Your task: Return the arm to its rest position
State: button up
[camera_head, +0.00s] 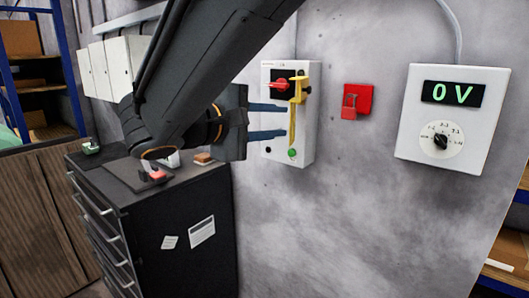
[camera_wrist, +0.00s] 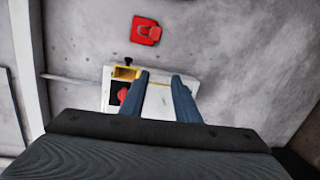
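My gripper (camera_head: 268,120) is in front of the white switch box (camera_head: 305,135) on the wall. Its two blue fingers are spread apart with nothing between them, and they also show in the wrist view (camera_wrist: 164,95). The box carries a red rotary switch (camera_head: 285,84) with a yellow bar or latch (camera_head: 297,110) beside it, and a green button (camera_head: 292,153) below. In the wrist view the yellow part (camera_wrist: 125,73) and red switch (camera_wrist: 122,95) lie to the left of the fingers. I cannot tell whether a fingertip touches the box.
A red wall holder (camera_head: 357,101) and a white meter reading 0 V (camera_head: 453,120) are to the right. A black drawer cabinet (camera_head: 180,225) with small items on top stands below my arm. White wall boxes (camera_head: 118,65) and shelves are at left.

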jog(key=s+d+f+m+g+y, duration=0.1)
jog(key=s+d+f+g, duration=0.25)
jog(key=d+f, duration=0.45)
jog(key=s+d+f+m+g+y, duration=0.1)
jog(key=s+d+f+g+y, duration=0.15)
jog(key=d+f+g, duration=0.55)
jog(key=s+f+m+y, duration=0.3)
jog(key=s+f+m, duration=0.1)
jog(key=f, duration=0.3)
jog(key=s+d+f+m+y, duration=0.1)
jog(key=s+f+m+y, duration=0.3)
jog(key=s+f, duration=0.2)
jog(key=shift+d+f, duration=0.25)
jog(key=shift+f, duration=1)
jog(key=shift+y, duration=0.25)
